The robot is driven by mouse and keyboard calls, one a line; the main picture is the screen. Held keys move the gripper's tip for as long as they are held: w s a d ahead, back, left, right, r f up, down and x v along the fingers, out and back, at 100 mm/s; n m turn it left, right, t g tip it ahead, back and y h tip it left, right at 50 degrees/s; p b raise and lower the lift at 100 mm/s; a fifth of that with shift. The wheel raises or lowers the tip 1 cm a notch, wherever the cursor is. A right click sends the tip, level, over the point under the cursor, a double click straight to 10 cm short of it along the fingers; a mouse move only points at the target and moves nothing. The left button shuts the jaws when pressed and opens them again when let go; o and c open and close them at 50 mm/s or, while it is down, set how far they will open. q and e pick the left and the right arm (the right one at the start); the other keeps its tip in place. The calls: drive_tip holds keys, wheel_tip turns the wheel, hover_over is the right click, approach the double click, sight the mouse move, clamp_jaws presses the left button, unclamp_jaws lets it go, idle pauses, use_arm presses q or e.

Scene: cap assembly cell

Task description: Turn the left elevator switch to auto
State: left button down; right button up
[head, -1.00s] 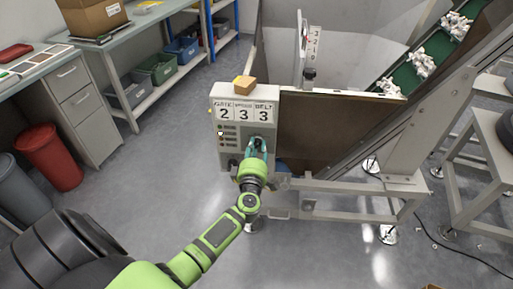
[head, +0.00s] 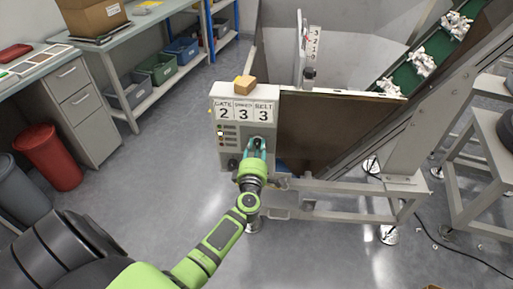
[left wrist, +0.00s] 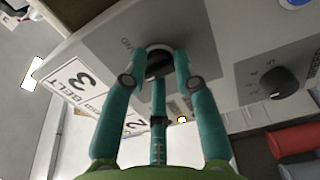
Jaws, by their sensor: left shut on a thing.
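The grey control box (head: 228,152) stands at the middle of the head view, on the left end of the machine. Its front carries a dark rotary switch knob, which shows in the left wrist view (left wrist: 158,66) on a grey plate. My left gripper (head: 257,145) reaches up to the panel from the front. Its teal fingers close around this knob in the left wrist view and partly hide it and its printed labels. I cannot read the knob's position. A second black knob (left wrist: 277,82) with a scale sits apart from the fingers. My right gripper is not in view.
A brown hopper panel (head: 330,130) and a green conveyor (head: 420,66) lie to the right. Open floor (head: 130,185) lies to the left.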

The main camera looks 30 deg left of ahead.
use_arm(q)
drive_tip(key=c, duration=0.9)
unclamp_jaws()
drive_tip(key=shift+w+r, duration=0.1)
drive_tip(key=v, duration=1.2)
drive_tip(key=shift+d, duration=0.1)
